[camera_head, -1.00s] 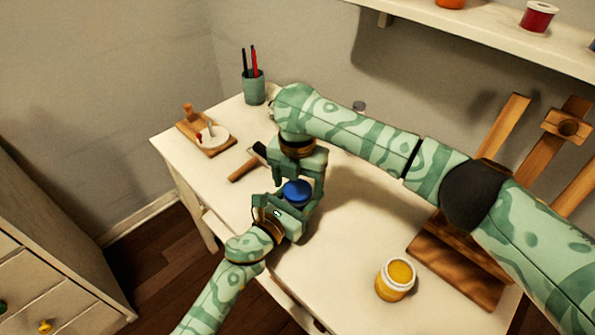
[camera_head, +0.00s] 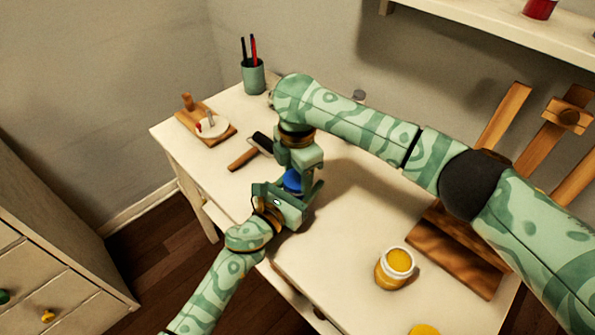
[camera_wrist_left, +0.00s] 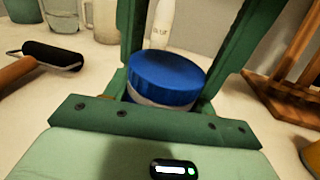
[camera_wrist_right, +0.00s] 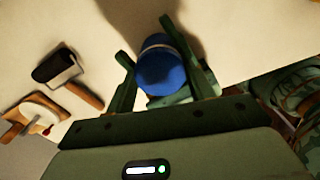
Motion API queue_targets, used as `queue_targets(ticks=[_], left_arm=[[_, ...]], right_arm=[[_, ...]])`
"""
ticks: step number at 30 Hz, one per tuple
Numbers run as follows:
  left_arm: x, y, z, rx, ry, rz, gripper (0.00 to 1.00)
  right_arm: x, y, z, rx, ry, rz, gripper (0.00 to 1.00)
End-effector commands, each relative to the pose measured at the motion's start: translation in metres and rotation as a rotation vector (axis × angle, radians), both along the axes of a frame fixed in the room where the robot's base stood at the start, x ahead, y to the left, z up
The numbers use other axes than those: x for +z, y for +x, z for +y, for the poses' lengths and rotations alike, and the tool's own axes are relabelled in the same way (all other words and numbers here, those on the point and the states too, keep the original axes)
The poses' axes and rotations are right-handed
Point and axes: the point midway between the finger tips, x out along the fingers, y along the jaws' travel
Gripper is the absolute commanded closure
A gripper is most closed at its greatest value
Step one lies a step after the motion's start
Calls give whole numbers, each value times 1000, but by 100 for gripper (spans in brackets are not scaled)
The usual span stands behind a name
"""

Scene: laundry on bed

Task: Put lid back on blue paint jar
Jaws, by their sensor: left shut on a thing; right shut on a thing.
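The blue paint jar shows in the head view (camera_head: 292,181), held above the desk between both grippers. In the left wrist view its blue lid (camera_wrist_left: 167,75) sits over a pale rim, and the jar body (camera_wrist_left: 150,102) below is mostly hidden. My left gripper (camera_head: 290,195) is shut on the jar from the near side, one finger on each side. My right gripper (camera_head: 300,172) reaches in from above and is shut on the lid. The right wrist view shows the blue lid (camera_wrist_right: 160,75) between its fingers. Whether the lid is fully seated cannot be told.
An open yellow paint jar (camera_head: 393,268) stands at the desk's right, with a yellow disc (camera_head: 424,330) at the bottom edge. A roller (camera_head: 250,152), a wooden board (camera_head: 205,127), a pen cup (camera_head: 253,77) and a wooden easel (camera_head: 455,250) surround the grippers.

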Motion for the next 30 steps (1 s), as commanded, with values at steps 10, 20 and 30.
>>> queue_targets(ticks=[10,20,30], left_arm=[[1,0,-1,-2,-1,-1,100],[1,0,-1,-2,-1,-1,100],[1,0,0,-1,-1,-1,100]], right_arm=[[0,0,1,-267,3,-1,74],[0,0,1,-265,3,-1,25],[23,0,1,-262,3,-4,25]])
